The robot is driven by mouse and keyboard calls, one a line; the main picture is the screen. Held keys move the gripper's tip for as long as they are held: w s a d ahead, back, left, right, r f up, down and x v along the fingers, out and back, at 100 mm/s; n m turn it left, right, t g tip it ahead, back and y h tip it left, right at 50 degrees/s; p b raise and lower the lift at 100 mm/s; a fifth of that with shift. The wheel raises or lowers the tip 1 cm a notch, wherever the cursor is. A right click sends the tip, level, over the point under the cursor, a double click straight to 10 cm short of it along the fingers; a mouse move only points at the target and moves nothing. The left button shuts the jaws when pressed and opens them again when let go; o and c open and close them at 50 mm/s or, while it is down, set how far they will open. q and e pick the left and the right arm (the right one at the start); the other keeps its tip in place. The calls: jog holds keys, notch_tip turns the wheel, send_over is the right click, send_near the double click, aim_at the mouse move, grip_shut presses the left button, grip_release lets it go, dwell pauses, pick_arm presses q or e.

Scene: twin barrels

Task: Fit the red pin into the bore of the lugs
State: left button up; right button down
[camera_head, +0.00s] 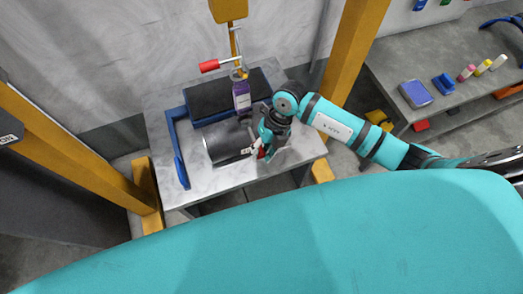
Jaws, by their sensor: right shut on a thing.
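My right gripper (262,151) is over the grey table, at the right end of a dark barrel (226,143). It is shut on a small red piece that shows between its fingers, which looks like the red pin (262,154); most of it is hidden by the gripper. The lugs and their bore cannot be made out; the gripper and wrist cover that spot. I cannot tell whether the pin is in the bore or beside it. My left gripper is not in view.
Yellow posts flank the table. A side bench (450,75) holds small items.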

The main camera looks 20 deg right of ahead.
aim_at(255, 141)
dwell(0.5)
jog(key=shift+w+a+b, duration=0.15)
jog(key=shift+w+b, duration=0.95)
jog(key=shift+w, duration=1.4)
jog(key=shift+s, duration=0.15)
jog(key=shift+s+p, duration=0.8)
jog(key=shift+s, duration=0.1)
jog(key=shift+s+p, duration=0.6)
jog(key=shift+s, duration=0.5)
jog(key=shift+p, duration=0.3)
dwell(0.5)
jog(key=shift+w+b, duration=1.2)
jog(key=shift+w, duration=1)
